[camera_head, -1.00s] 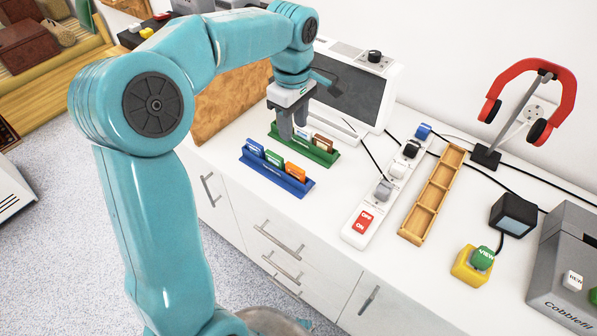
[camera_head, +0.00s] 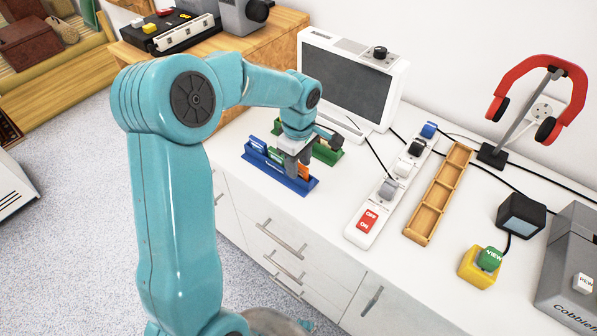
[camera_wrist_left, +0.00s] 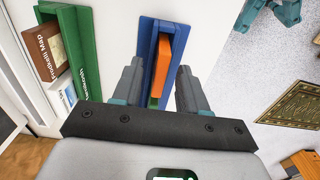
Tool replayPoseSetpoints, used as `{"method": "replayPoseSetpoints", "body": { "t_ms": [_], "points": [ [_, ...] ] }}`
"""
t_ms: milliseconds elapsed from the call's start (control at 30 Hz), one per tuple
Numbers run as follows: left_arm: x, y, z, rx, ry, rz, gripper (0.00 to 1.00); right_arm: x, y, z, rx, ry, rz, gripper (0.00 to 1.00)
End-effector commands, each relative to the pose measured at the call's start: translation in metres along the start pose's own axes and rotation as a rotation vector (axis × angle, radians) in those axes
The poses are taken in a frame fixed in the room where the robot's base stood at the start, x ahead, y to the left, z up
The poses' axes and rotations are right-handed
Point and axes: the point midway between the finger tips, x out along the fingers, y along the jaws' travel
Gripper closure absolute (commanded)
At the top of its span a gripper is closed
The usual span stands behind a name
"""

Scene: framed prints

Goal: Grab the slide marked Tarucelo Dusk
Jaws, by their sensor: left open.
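A blue rack (camera_head: 258,163) stands on the white counter and holds a blue slide (camera_head: 258,145), a green slide (camera_head: 275,156) and an orange slide (camera_head: 304,171). My left gripper (camera_head: 297,170) is over its right part, open and empty. In the left wrist view, the blue rack (camera_wrist_left: 145,40) and orange slide (camera_wrist_left: 165,62) lie between the spread fingers (camera_wrist_left: 160,80); contact cannot be told. A green rack (camera_head: 329,155) behind is partly hidden by the gripper. I cannot read "Tarucelo Dusk" anywhere. My right gripper is out of view.
A white-framed screen (camera_head: 350,80) stands behind the racks. A power strip (camera_head: 385,195) and an empty wooden compartment tray (camera_head: 437,195) lie to the right. A red headset on a stand (camera_head: 545,90), a yellow button box (camera_head: 478,266) and a grey case (camera_head: 570,265) are farther right.

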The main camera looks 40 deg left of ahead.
Motion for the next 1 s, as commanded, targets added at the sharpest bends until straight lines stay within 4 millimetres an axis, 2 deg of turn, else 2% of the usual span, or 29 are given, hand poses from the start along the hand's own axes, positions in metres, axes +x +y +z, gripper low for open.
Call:
{"method": "replayPoseSetpoints", "body": {
  "t_ms": [100,133,200,267,567,733,867,1000],
  "points": [
    [0.000,0.000,0.000,0.000,0.000,0.000,0.57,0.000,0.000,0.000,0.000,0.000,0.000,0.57],
    [0.000,0.000,0.000,0.000,0.000,0.000,0.61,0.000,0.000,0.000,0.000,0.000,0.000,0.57],
    [-0.001,0.000,0.000,0.000,0.000,0.000,0.83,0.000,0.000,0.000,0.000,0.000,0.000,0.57],
    [-0.001,0.000,0.000,0.000,0.000,0.000,1.00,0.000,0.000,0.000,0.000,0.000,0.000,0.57],
    [-0.001,0.000,0.000,0.000,0.000,0.000,1.00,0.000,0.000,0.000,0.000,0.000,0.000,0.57],
    [-0.010,0.001,0.000,0.000,0.001,0.003,1.00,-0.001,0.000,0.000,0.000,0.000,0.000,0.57],
    [-0.029,0.001,0.000,0.000,0.001,0.005,1.00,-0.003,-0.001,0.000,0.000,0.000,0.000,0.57],
    [-0.062,0.001,0.000,0.000,0.001,0.007,1.00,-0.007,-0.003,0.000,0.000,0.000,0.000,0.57]
  ]
}}
